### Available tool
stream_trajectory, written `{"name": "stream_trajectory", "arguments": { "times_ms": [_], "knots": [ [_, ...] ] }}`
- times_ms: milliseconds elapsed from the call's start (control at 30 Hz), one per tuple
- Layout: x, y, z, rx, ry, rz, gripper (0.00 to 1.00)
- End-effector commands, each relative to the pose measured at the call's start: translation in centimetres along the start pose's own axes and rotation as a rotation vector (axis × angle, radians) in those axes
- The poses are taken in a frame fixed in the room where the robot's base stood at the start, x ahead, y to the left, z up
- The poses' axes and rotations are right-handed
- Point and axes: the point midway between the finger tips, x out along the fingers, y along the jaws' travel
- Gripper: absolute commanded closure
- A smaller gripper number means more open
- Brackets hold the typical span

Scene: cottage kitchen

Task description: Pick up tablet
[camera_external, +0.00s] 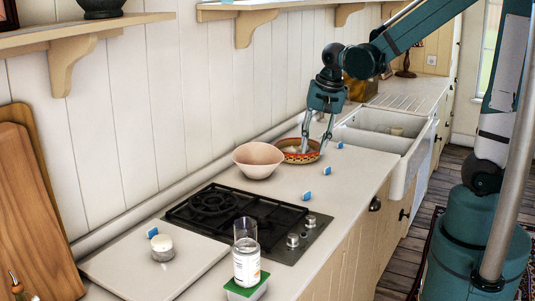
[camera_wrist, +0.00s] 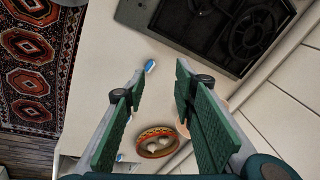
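Several small blue-and-white tablets lie apart on the pale counter. In the external view one tablet (camera_external: 306,196) is beside the stove, another (camera_external: 327,170) is near the counter's front, and a third (camera_external: 339,145) is near the sink. My gripper (camera_external: 316,142) points down above the counter by the patterned bowl, open and empty. In the wrist view my gripper (camera_wrist: 159,70) has its fingers well apart. One tablet (camera_wrist: 150,66) shows between the fingertips, nearer the left one; another (camera_wrist: 119,157) is at lower left.
The patterned bowl (camera_external: 312,154) holds pale items, and a pink bowl (camera_external: 258,158) stands beside it. A gas stove (camera_external: 215,207), a white board (camera_external: 130,262), a bottle (camera_external: 246,263) and a green-topped box (camera_external: 246,287) are nearer. The sink (camera_external: 375,140) is beyond. The counter's front strip is mostly clear.

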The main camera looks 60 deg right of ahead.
Motion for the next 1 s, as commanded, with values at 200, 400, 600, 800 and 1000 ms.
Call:
{"name": "stream_trajectory", "arguments": {
  "times_ms": [200, 400, 600, 800, 1000],
  "knots": [
    [3.2, -0.3, -1.6, 0.144, -0.024, 0.047, 0.73],
    [6.1, -0.4, -2.9, 0.277, -0.041, 0.091, 0.73],
    [9.2, -0.1, -4.0, 0.409, -0.054, 0.139, 0.73],
    [12.1, 0.1, -5.0, 0.530, -0.062, 0.182, 0.73],
    [13.9, 0.5, -5.5, 0.604, -0.065, 0.210, 0.73]
  ]
}}
